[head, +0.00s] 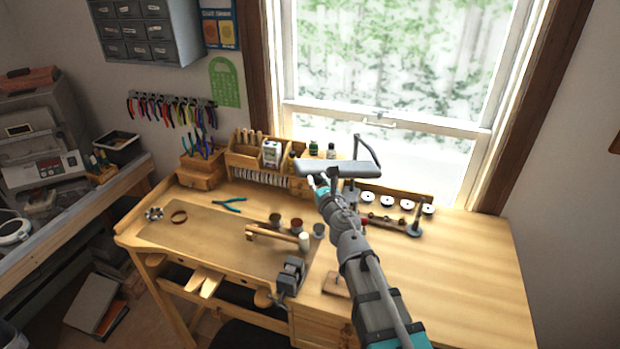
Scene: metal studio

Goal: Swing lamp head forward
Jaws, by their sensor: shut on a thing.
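The lamp head (325,170) is a long grey bar. It hangs level above the back of the workbench, in front of the window. The lamp's thin grey arm (369,152) rises from its right end and bends over. My gripper (315,181) is at the near underside of the lamp head, left of its middle, and is shut on it. The fingertips are small in this view, and the lamp head partly hides them. My arm comes up from the lower right and covers part of the bench behind it.
The wooden workbench (470,270) is bare on the right. Wooden racks (246,154) and small bottles stand at the back, with white discs (398,203) to the right. A vise (290,277) is at the front edge. Green-handled pliers (230,205) and several cups lie left of my arm.

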